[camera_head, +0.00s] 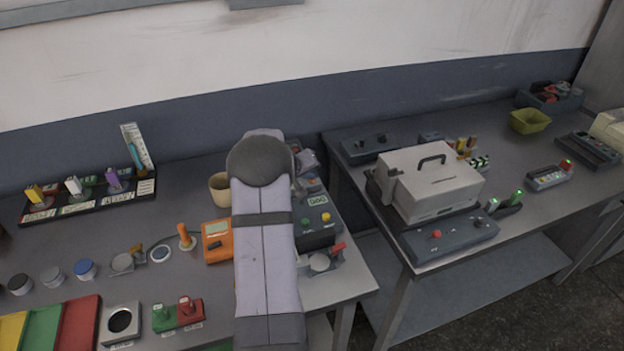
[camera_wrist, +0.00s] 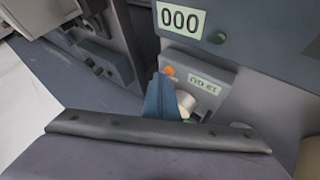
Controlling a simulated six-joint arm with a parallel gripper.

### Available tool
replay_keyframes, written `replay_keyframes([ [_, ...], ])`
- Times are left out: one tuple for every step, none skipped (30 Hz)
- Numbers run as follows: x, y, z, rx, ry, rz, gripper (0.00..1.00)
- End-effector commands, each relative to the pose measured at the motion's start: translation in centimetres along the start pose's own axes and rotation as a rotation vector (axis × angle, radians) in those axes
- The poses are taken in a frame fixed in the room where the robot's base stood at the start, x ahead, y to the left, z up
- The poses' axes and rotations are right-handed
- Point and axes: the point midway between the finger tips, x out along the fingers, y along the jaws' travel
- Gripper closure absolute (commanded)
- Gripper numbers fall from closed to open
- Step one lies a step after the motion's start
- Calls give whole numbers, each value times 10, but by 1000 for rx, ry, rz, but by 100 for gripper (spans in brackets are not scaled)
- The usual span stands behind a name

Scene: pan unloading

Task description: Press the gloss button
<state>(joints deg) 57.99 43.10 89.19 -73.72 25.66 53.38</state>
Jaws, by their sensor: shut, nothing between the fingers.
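In the wrist view a grey device has a light display reading 000 (camera_wrist: 180,20). Below it is a grey panel (camera_wrist: 225,78) with a small orange button or lamp (camera_wrist: 168,71) and a pale label (camera_wrist: 204,86) too blurred to read. I cannot tell which control is the gloss button. My gripper (camera_wrist: 165,98) is shut and empty, its blue-grey fingers close in front of this panel; contact cannot be told. A pale rounded part beside the fingers is partly covered. In the head view my arm hides the gripper and some of the bench equipment.
In the head view a dark box (camera_head: 315,232) with green and yellow buttons stands right of my arm. An orange meter (camera_head: 217,252) and beige cup (camera_head: 220,190) stand left. A cream machine (camera_head: 430,190) occupies the right bench. A gap separates the benches.

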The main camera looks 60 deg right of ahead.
Motion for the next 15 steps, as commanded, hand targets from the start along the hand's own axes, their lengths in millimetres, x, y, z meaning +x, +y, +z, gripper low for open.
replay_keyframes([
  [0,-1,1,0,-2,-1,100],
  [0,-1,1,0,-2,-1,100],
  [0,-1,1,0,-2,-1,100],
  [0,-1,1,0,-2,-1,100],
  [0,-1,1,0,-2,-1,100],
  [0,0,1,0,-2,-1,100],
  [0,0,1,0,-2,-1,100],
  [-1,0,0,0,-2,-1,100],
  [-2,1,0,0,-2,-1,100],
  [-2,2,-1,1,-2,-1,100],
  [-3,2,-2,1,-2,-1,100],
  [-5,3,-3,2,-2,-1,100],
  [-6,4,-4,2,-2,-1,100],
  [-7,5,-4,1,-2,-1,100],
  [-8,6,-6,1,-1,-1,100],
])
